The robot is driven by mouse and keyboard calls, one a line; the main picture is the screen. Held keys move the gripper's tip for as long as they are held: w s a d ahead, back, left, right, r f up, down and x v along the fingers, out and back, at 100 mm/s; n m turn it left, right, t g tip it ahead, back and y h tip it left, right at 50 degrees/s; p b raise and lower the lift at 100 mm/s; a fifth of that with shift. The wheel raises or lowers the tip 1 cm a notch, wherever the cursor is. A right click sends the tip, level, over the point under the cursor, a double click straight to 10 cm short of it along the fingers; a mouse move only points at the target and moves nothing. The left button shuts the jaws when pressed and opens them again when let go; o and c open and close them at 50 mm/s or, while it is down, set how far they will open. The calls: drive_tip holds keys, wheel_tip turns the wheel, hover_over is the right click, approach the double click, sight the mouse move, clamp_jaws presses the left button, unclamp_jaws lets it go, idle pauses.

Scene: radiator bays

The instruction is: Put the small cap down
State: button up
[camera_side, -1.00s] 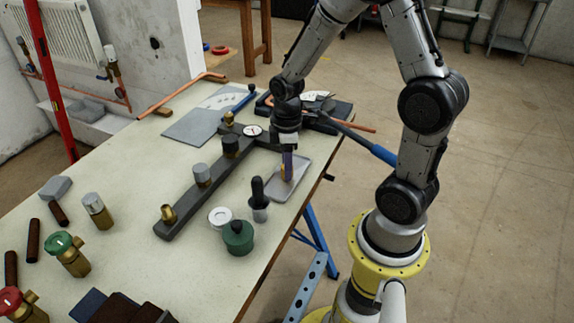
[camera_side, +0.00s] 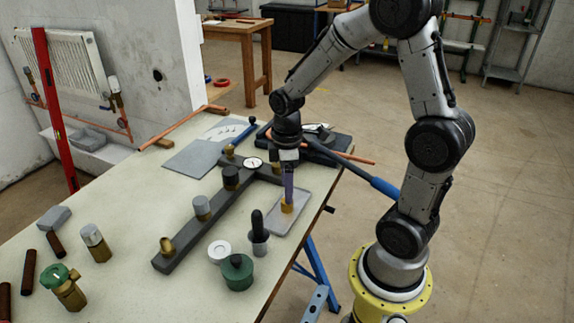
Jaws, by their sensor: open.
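A small brass cap (camera_side: 287,207) rests on the shallow grey tray (camera_side: 300,212) at the right edge of the table. My gripper (camera_side: 288,197) points down right over the cap, with its purplish fingers at the cap's top. The jaws are open; the gap between them is hard to see from this side. I cannot tell whether a finger still touches the cap.
A dark bar (camera_side: 186,239) with several fittings and a round gauge (camera_side: 253,163) lies left of the tray. A black-topped plug (camera_side: 258,229), a green jar (camera_side: 237,272) and a white ring (camera_side: 219,251) stand in front. A blue-handled tool (camera_side: 384,187) overhangs behind.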

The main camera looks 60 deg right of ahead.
wheel_tip(320, 180, up, 8)
drive_tip(key=s+a+r+m+t, duration=0.5)
drive_tip(key=s+a, duration=0.4)
drive_tip(key=s, duration=0.2)
drive_tip(key=shift+s+r+m+t, duration=0.3)
drive_tip(key=shift+s+r+m, duration=0.1)
drive_tip(key=shift+r+m, duration=0.35)
